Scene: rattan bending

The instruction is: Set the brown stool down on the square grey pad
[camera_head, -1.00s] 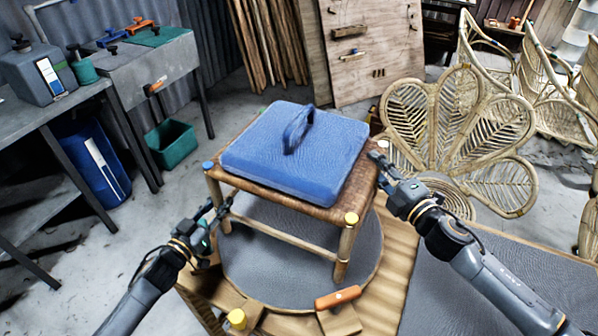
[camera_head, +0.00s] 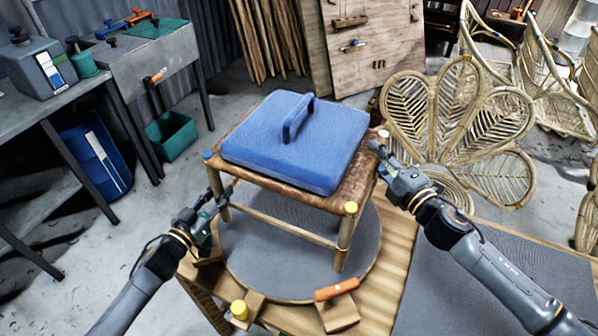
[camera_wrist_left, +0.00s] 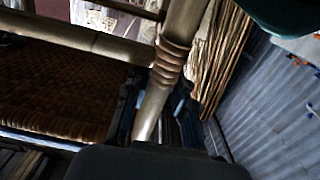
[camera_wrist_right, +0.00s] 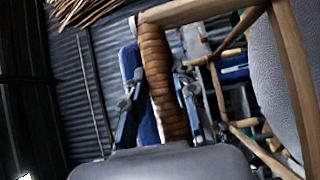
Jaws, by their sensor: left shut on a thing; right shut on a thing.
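The brown stool (camera_head: 362,190), with a woven seat and wooden legs, is upright over the round grey turntable (camera_head: 262,270); I cannot clearly tell whether its feet touch. A blue block with a handle (camera_head: 290,150) lies on its seat. My left gripper (camera_head: 222,194) is shut on a stool leg at the left; the leg (camera_wrist_left: 168,75) shows between its fingers in the left wrist view. My right gripper (camera_head: 380,150) is shut on the right leg, whose wrapped part (camera_wrist_right: 160,80) shows in the right wrist view. The square grey pad (camera_head: 480,295) lies right of the turntable, bare where seen.
An orange-handled tool (camera_head: 336,290) and a yellow-capped block (camera_head: 239,310) are at the table's front edge. Rattan chairs (camera_head: 460,130) stand behind at the right. A grey bench (camera_head: 150,60) and green bin (camera_head: 172,135) stand at the left, apart from the stool.

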